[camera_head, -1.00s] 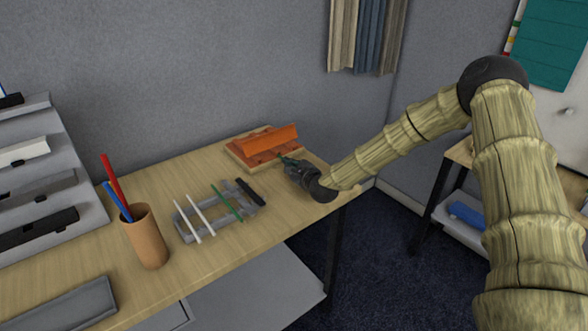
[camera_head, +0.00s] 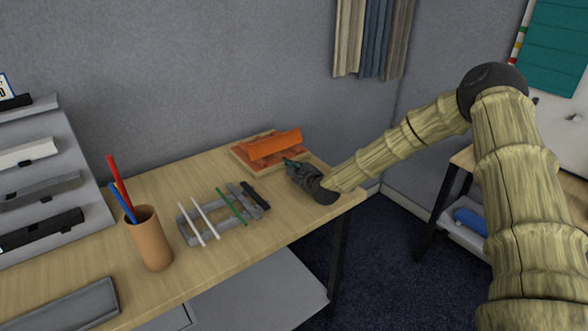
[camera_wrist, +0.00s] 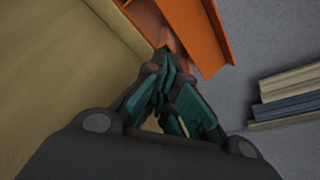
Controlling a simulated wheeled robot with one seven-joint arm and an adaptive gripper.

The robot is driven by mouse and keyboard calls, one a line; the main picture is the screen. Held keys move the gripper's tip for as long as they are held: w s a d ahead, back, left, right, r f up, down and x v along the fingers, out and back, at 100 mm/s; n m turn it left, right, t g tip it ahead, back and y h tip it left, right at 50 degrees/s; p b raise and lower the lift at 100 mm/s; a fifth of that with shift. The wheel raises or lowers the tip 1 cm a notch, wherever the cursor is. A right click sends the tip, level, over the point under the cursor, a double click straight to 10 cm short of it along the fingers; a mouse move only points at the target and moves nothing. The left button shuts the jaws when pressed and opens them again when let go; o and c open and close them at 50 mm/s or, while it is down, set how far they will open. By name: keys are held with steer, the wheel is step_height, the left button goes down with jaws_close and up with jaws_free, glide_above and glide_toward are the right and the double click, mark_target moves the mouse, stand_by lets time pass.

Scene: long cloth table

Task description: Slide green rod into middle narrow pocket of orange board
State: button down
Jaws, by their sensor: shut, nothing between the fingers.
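The orange board (camera_head: 275,146) lies at the back right of the table, on a light wooden base, with a raised orange panel on it. The green rod (camera_head: 231,206) lies slanted across the grey rack, left of the board and apart from my gripper. My gripper (camera_head: 291,163) is at the front right of the orange board, its teal fingertips close to the board's edge. In the wrist view the fingers (camera_wrist: 166,80) are shut with no rod between them, their tips beside the orange board (camera_wrist: 196,30). I cannot tell if they touch it. The pockets cannot be made out.
Two white rods (camera_head: 205,220) and a black rod (camera_head: 254,195) lie on the grey rack (camera_head: 190,237). A brown cup (camera_head: 150,240) with pens stands left, and a grey tray (camera_head: 70,312) is front left. The table's front edge runs close below my gripper.

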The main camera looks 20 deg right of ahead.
steer(key=shift+w+a+b, duration=0.3)
steer(key=shift+w+b, duration=0.3)
steer(key=shift+w, duration=0.2)
steer(key=shift+w+a+b, duration=0.3)
steer(key=shift+w+b, duration=0.3)
steer(key=shift+w, duration=0.2)
stand_by(0.6)
steer(key=shift+s, duration=0.1)
steer(key=shift+s+d, duration=0.25)
steer(key=shift+s, duration=0.4)
steer(key=shift+s+d, duration=0.25)
steer(key=shift+s, duration=0.4)
steer(key=v, duration=1.2)
steer(key=shift+d+f, duration=0.1)
